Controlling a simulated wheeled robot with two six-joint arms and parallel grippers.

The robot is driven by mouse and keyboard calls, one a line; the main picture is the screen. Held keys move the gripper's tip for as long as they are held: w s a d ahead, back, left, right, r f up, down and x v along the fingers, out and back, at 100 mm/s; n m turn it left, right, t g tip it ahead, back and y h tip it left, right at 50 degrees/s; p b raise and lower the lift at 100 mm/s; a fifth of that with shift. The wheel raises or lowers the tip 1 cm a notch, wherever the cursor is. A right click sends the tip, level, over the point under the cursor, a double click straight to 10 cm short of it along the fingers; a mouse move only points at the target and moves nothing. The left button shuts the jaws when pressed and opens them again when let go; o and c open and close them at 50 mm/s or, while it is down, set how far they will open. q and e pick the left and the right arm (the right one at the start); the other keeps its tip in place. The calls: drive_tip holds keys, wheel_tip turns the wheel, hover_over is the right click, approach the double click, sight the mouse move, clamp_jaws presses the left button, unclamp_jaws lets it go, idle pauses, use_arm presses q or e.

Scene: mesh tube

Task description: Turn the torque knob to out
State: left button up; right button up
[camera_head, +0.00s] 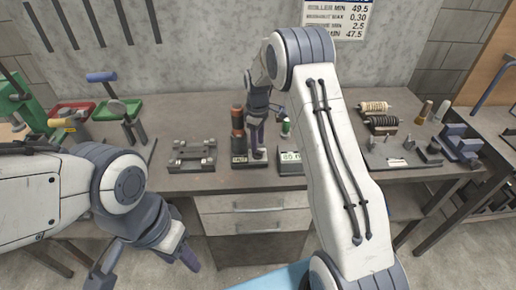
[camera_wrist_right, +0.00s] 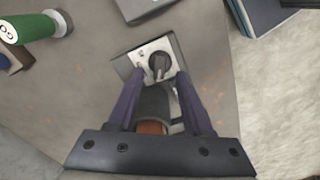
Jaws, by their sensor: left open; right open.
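The torque knob (camera_wrist_right: 159,64) is a dark round knob on a pale plate (camera_wrist_right: 147,54) of a small grey block, seen in the right wrist view. My right gripper (camera_wrist_right: 161,74) is open, with its purple fingers on either side of the knob; I cannot tell whether they touch it. A dark and copper-brown cylinder (camera_wrist_right: 152,108) shows between the fingers. In the head view my right gripper (camera_head: 257,128) is over the small block (camera_head: 240,160) on the bench, and the knob is hard to make out there. My left gripper (camera_head: 148,262) is open and empty in front of the bench.
A digital readout box (camera_head: 291,156) and a green-and-white plug (camera_head: 285,128) stand right of the block. A metal roller fixture (camera_head: 192,155) is to its left. Red (camera_head: 72,113) and green (camera_head: 117,109) bins are at the left, rollers (camera_head: 381,121) and blue blocks (camera_head: 459,143) at the right.

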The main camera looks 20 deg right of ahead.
wheel_tip(320, 180, up, 7)
drive_tip(key=b, duration=0.1)
drive_tip(key=shift+r, duration=0.15)
idle(0.3)
drive_tip(key=s+a+r, duration=0.3)
drive_tip(key=s+a, duration=0.5)
drive_tip(key=s, duration=0.1)
drive_tip(key=s+a+r, duration=0.4)
drive_tip(key=s+a, duration=0.5)
drive_tip(key=s+f+m+y, duration=0.1)
drive_tip(key=s+f, duration=0.1)
drive_tip(key=s, duration=1.7)
drive_tip(key=shift+a+m, duration=0.4)
